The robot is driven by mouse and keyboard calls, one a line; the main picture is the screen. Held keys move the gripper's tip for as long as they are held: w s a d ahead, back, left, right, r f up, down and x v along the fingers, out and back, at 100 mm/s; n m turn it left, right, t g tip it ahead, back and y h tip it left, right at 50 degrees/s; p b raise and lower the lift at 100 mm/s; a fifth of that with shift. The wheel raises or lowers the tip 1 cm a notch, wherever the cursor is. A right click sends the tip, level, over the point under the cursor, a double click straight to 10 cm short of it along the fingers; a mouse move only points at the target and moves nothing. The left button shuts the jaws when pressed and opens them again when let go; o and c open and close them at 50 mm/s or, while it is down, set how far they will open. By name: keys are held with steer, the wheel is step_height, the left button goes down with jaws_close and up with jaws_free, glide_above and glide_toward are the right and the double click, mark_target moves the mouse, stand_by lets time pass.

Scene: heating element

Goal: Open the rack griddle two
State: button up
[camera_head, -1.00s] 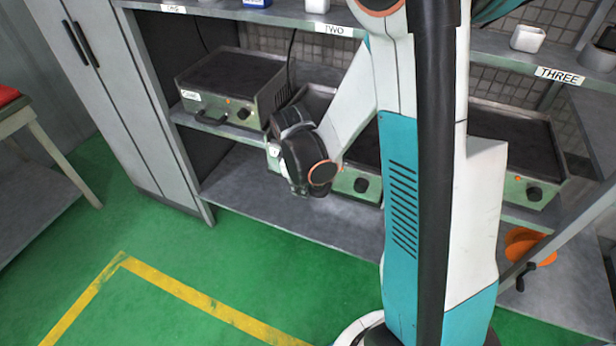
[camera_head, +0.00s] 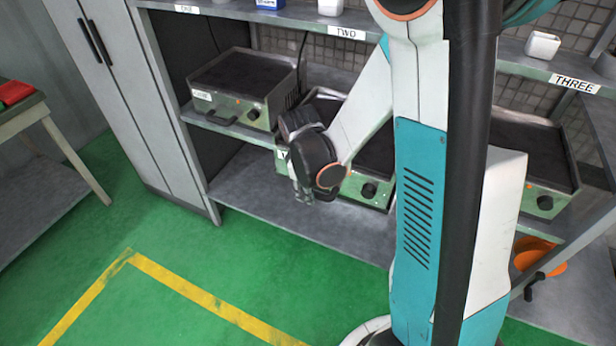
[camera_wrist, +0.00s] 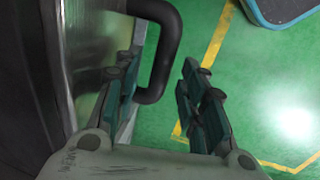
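Griddle two (camera_head: 352,187) stands on the shelf under the "TWO" label, with a dark top, a pale green front and a black knob (camera_head: 369,190). My arm hides much of it. My gripper (camera_head: 302,192) is at the left part of its front. In the wrist view my gripper (camera_wrist: 160,87) is open, its fingers apart. A black curved handle (camera_wrist: 170,48) on the metal front at left shows between the fingers. The left finger is on the handle's panel side, the right finger on its outer side. I cannot tell whether either finger touches it.
Griddle one (camera_head: 228,104) stands at left and another griddle (camera_head: 545,195) at right under "THREE". A grey cabinet (camera_head: 112,90) is at far left. An orange bowl (camera_head: 540,255) is on the lower shelf. The green floor in front is clear.

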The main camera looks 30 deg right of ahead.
step_height(320, 180, up, 11)
steer(key=s+a, duration=0.1)
steer(key=shift+s+a+r, duration=0.15)
steer(key=shift+s+a, duration=0.1)
steer(key=shift+a, duration=0.15)
stand_by(0.4)
steer(key=s+a+r+m+t+y, duration=0.1)
steer(key=s+a+r+m+t, duration=0.4)
steer(key=s, duration=0.7)
steer(key=shift+a+r+m+t+y, duration=0.15)
steer(key=shift+r+m+t+y, duration=0.25)
steer(key=shift+r+m, duration=1.3)
steer(key=shift+r+n, duration=0.4)
